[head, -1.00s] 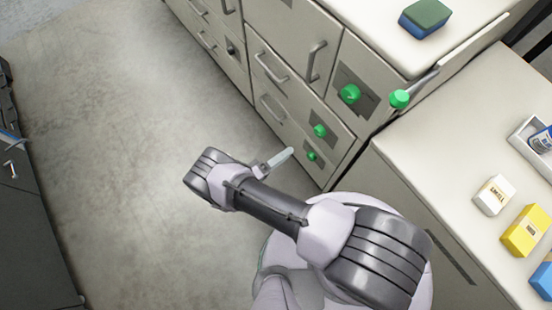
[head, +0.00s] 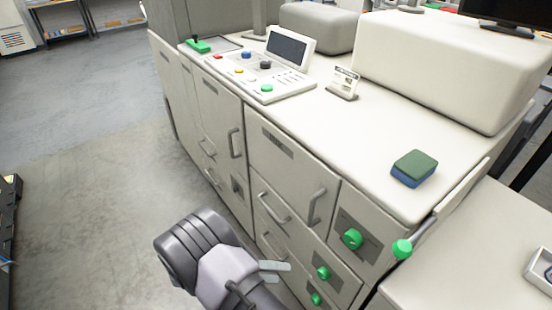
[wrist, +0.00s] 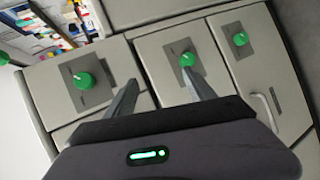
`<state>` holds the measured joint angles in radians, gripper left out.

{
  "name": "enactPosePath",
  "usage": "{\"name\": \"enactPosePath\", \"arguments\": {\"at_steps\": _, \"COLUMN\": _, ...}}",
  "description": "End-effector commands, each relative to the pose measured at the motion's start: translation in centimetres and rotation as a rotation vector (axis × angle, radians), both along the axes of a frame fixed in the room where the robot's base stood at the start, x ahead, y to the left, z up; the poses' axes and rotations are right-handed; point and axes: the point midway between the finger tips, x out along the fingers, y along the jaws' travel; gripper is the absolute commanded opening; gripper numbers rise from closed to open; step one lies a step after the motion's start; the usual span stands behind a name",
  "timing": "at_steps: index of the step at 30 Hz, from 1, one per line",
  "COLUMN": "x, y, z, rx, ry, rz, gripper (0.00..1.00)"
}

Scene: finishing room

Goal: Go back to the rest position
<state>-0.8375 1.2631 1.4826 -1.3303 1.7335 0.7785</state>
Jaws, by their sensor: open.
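My gripper (head: 276,272) is in front of the beige machine cabinet, low in the head view, with my arm folded below it. In the wrist view its two grey fingers (wrist: 163,95) are spread apart with nothing between them. Beyond them is the cabinet front with green knobs: one on the left (wrist: 84,79), one in the middle (wrist: 187,59) and one at the right (wrist: 239,39). I cannot tell the exact gap to the cabinet.
The beige cabinet (head: 300,170) has drawer handles and a control panel (head: 262,85) on top. A green-and-blue sponge (head: 413,168) lies near its right edge. A green-ended lever (head: 402,249) sticks out at the corner. A lower counter (head: 480,262) stands at right.

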Motion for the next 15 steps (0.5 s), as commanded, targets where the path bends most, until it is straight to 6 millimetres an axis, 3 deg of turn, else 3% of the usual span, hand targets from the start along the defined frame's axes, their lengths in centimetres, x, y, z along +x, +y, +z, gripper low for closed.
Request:
{"name": "enactPosePath", "arguments": {"at_steps": 1, "x": 0.7, "y": -1.0, "z": 4.3, "rx": 0.107, "ry": 0.032, "rz": -0.085, "gripper": 0.63}}
{"name": "enactPosePath", "arguments": {"at_steps": 6, "x": -0.9, "y": -5.2, "z": 16.4, "rx": 0.531, "ry": 0.093, "rz": -0.278, "gripper": 0.63}}
{"name": "enactPosePath", "arguments": {"at_steps": 9, "x": -3.5, "y": -7.5, "z": 22.3, "rx": 0.793, "ry": 0.047, "rz": -0.322, "gripper": 0.63}}
{"name": "enactPosePath", "arguments": {"at_steps": 12, "x": -6.8, "y": -9.2, "z": 27.0, "rx": 1.039, "ry": -0.064, "rz": -0.316, "gripper": 0.63}}
{"name": "enactPosePath", "arguments": {"at_steps": 15, "x": -9.9, "y": -10.1, "z": 30.2, "rx": 1.235, "ry": -0.221, "rz": -0.265, "gripper": 0.63}}
